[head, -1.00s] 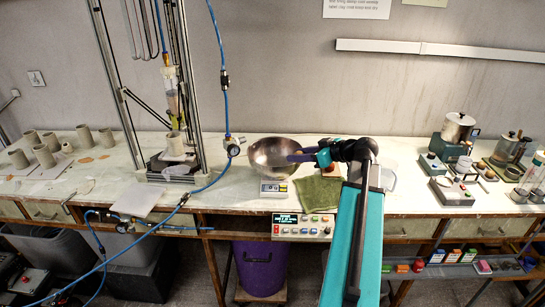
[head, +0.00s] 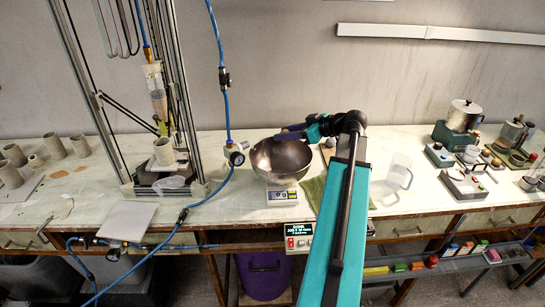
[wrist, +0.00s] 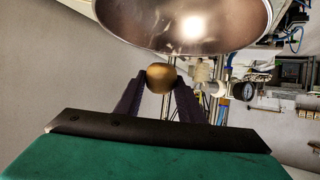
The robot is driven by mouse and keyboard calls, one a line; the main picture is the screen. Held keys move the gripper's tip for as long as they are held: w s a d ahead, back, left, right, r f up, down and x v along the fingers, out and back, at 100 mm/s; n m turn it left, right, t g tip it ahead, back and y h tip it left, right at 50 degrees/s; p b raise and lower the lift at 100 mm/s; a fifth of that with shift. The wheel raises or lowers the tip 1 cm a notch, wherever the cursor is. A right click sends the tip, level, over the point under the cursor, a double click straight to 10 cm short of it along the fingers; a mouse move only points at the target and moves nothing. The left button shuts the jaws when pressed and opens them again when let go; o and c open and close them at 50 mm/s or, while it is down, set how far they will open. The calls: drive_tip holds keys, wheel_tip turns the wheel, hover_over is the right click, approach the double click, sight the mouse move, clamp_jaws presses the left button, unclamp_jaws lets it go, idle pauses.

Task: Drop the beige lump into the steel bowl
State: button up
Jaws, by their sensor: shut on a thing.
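The steel bowl (head: 281,166) stands upright on a small scale on the bench in the head view. Its shiny inside fills the top of the wrist view (wrist: 190,22). My gripper (head: 283,134) reaches in from the right, with its purple fingers at the bowl's far rim in the head view. In the wrist view, my gripper's fingers (wrist: 160,84) are shut on a rounded beige lump (wrist: 161,76), just beside the bowl's rim in the picture.
A scale (head: 281,196) sits under the bowl. A green towel (head: 314,190) lies right of it, and a clear pitcher (head: 399,170) stands further right. A metal frame rig (head: 165,110) with a blue hose and gauge (head: 236,157) stands close on the left.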

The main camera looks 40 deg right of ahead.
drive_tip(key=shift+w, duration=0.35)
drive_tip(key=shift+s+r, duration=0.1)
drive_tip(key=shift+d, duration=0.1)
drive_tip(key=shift+f, duration=3.05)
drive_tip(key=o, duration=1.2)
